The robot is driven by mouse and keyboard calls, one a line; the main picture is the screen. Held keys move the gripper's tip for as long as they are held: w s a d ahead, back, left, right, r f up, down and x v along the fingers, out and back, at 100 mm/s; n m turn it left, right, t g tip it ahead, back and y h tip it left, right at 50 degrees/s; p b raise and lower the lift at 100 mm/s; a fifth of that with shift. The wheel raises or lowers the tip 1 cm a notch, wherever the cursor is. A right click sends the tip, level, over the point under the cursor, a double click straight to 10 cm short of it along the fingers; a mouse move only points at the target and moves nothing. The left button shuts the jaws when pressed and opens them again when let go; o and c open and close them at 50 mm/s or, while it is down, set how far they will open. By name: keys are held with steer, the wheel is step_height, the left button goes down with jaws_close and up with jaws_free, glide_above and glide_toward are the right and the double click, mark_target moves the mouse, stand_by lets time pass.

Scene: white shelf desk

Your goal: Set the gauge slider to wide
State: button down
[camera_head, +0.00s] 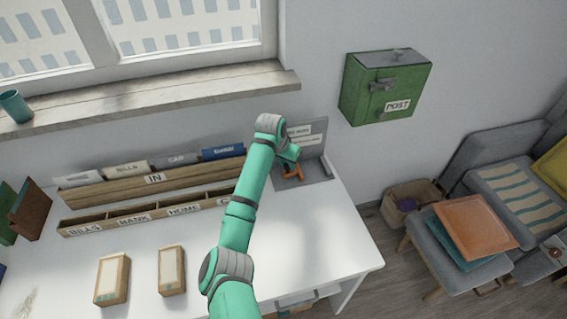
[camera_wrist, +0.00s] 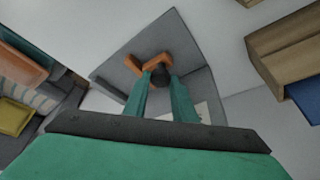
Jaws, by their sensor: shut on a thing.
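The gauge (camera_head: 312,168) is a grey stand with a grey base and a labelled upright back, at the far right of the white desk. Its orange slider (camera_head: 291,172) shows at the base beside my gripper (camera_head: 288,160). In the wrist view, the gauge's grey plate (camera_wrist: 192,35) is tilted in the picture, and the orange slider (camera_wrist: 150,62) wraps around a dark knob. My gripper (camera_wrist: 162,80) has its teal fingers close together on the slider at the dark knob. The lettering on the gauge is too small to read, and the fingers partly hide the slider's position.
A wooden sorter (camera_head: 150,186) with labelled compartments stands left of the gauge. Two small boxes (camera_head: 172,270) (camera_head: 112,279) lie nearer on the desk (camera_head: 325,240). A green post box (camera_head: 385,88) hangs on the wall at right. The desk's right front is clear.

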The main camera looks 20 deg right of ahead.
steer(key=shift+r, duration=0.1)
steer(key=c, duration=1.5)
jaws_free()
steer(key=v, duration=1)
steer(key=shift+a+r, duration=0.15)
steer(key=shift+r, duration=0.2)
